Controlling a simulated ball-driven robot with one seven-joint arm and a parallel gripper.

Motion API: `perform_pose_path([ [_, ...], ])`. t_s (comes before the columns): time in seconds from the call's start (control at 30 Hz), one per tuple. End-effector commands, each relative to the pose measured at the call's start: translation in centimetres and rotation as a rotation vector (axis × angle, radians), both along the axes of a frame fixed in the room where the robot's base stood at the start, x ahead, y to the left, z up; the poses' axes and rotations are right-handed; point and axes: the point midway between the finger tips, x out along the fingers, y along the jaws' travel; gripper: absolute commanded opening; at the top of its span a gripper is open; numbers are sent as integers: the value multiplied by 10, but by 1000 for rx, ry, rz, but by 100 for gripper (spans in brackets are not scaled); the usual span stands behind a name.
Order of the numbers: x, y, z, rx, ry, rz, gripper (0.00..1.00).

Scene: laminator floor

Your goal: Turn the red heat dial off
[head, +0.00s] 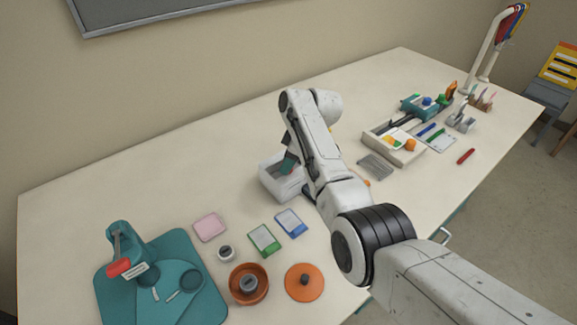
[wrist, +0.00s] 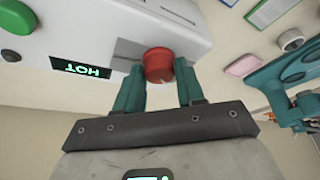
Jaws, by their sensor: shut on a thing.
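The red heat dial (wrist: 159,62) sticks out of the front of the white laminator (wrist: 60,25) in the wrist view. My gripper (wrist: 160,70) has its two teal fingers closed on either side of the dial, touching it. A dark display (wrist: 80,69) beside it shows green letters that look like an upside-down "HOT". In the head view the laminator (head: 279,186) stands mid-table, with my gripper (head: 288,164) at it. The dial is hidden there.
A green button (wrist: 17,17) is on the same white front. Near it on the table are a green card (head: 264,240), a blue card (head: 291,223) and a pink pad (head: 210,227). A teal press (head: 122,262) stands at left. The table's back left is clear.

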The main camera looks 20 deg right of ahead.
Motion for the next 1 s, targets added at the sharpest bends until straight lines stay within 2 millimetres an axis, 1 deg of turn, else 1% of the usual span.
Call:
perform_pose_path([
  [0.07, 1, 0, -2, 0, -2, 40, 8],
  [0.3, 1, 0, -1, 1, -3, 122, 8],
  [0.83, 1, 0, 0, 0, -2, 145, 8],
  [0.87, 1, 0, 0, -1, -1, 145, 39],
  [1.0, 1, 0, 0, -1, -1, 145, 53],
])
